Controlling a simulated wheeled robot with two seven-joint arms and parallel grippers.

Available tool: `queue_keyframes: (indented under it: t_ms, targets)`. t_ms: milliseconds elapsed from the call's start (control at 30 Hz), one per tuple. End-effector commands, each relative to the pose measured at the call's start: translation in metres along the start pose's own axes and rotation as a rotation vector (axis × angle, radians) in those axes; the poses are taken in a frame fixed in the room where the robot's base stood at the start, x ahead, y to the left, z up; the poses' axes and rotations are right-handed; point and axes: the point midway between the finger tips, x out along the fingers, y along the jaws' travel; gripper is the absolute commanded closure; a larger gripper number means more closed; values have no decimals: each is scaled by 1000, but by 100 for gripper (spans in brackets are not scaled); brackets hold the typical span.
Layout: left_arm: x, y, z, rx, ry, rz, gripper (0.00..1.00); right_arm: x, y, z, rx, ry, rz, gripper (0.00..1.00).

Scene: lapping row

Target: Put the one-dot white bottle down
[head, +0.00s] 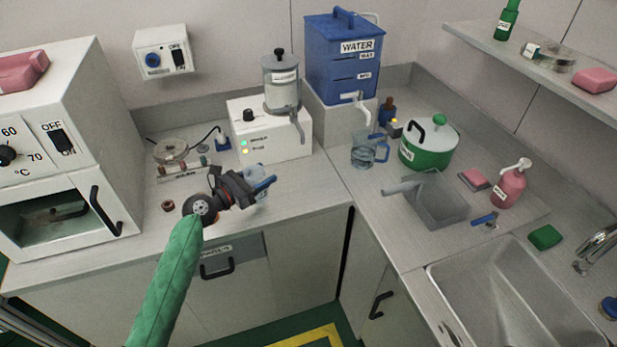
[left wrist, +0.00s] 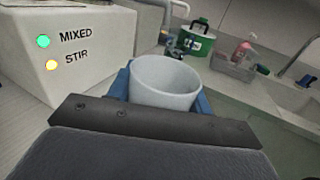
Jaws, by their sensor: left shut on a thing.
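My left gripper (head: 259,184) is over the left counter, in front of the white stirring machine, with its fingers pointing right. It is shut on a white, open-topped round vessel, taken as the white bottle (left wrist: 166,88). In the left wrist view the blue fingers flank it and I look onto its round mouth, which looks upright. No dot shows on the part I see. In the head view the gripper mostly hides it. I cannot tell whether its base touches the counter. My right gripper is not in view.
The stirring machine (head: 262,135) with lit lamps stands close behind my left gripper. A small rack (head: 183,172) is to the left. A clear jug (head: 366,150), green pot (head: 428,150) and grey bin (head: 437,200) are at the right. Counter (head: 305,190) right of the gripper is bare.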

Motion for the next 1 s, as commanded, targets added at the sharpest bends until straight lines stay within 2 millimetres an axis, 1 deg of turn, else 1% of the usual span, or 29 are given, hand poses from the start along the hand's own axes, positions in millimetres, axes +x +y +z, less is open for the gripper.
queue_keyframes:
  t_ms: [33, 133, 200, 267, 333, 400, 600, 667, 900, 1000]
  targets:
    - [-6, -2, -2, 0, 2, -2, 76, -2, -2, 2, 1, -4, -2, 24]
    - [-12, -3, -3, -1, 3, -4, 76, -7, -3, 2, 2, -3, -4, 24]
    - [-10, -4, -2, -3, 2, -5, 76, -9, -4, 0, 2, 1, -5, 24]
    - [-4, -4, -1, -4, 1, -5, 76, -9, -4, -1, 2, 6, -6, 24]
    - [8, -4, 0, -5, 0, -5, 76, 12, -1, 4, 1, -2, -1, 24]
    - [24, -4, 1, -5, -1, -6, 76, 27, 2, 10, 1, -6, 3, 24]
    - [68, -4, 0, -4, 0, -5, 76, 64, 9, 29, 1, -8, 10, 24]
    - [80, -4, 0, -5, 1, -6, 76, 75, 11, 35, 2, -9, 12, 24]
    - [132, -4, 0, -5, 1, -6, 76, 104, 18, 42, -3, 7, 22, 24]
    - [149, -4, -1, -4, 1, -6, 76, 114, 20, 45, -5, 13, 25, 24]
